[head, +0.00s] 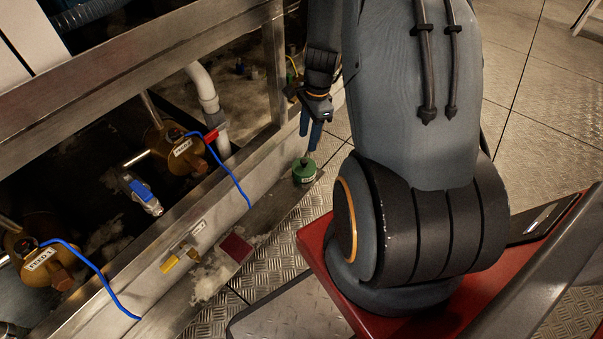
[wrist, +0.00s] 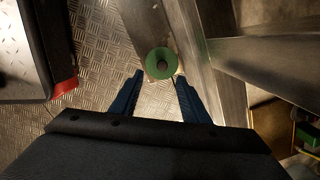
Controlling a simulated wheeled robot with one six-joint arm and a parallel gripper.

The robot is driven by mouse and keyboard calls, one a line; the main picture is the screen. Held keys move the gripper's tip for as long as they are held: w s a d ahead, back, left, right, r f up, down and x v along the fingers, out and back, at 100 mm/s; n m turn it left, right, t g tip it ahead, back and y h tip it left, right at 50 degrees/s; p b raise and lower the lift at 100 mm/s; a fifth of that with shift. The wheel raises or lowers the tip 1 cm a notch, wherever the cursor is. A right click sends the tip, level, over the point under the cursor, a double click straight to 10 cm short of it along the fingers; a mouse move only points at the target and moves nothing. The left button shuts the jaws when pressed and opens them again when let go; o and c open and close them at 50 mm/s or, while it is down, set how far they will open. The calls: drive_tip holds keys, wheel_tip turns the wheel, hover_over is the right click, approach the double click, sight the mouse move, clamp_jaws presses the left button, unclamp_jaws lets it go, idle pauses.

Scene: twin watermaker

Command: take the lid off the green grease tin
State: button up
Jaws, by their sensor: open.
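The green grease tin (head: 304,170) stands upright on the ledge at the foot of the metal frame in the head view. Its round green lid (wrist: 161,64) with a dark knob in the middle shows from above in the wrist view, and it sits on the tin. My gripper (head: 311,133) hangs above the tin with its blue fingers pointing down. In the wrist view my gripper (wrist: 158,80) is open and empty, and the lid appears just beyond and between the two fingertips. The fingers do not touch the lid.
The metal frame (head: 150,75) runs along the left, with brown valves (head: 182,150) and blue cables behind it. A dark red block (head: 236,247) and pale debris lie on the ledge nearer me. The chequered floor plate (wrist: 105,45) is open beside the tin.

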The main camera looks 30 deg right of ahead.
sight(304, 161)
drive_tip(key=shift+m, duration=0.5)
drive_tip(key=f+b, duration=0.2)
drive_tip(key=f, duration=0.1)
drive_tip(key=f+b, duration=0.2)
drive_tip(key=f, duration=0.2)
drive_tip(key=f+b, duration=0.2)
drive_tip(key=f, duration=0.1)
drive_tip(key=shift+w+a+f, duration=0.3)
drive_tip(key=shift+w+a, duration=0.05)
drive_tip(key=shift+w, duration=0.05)
drive_tip(key=shift+r, duration=0.1)
clamp_jaws()
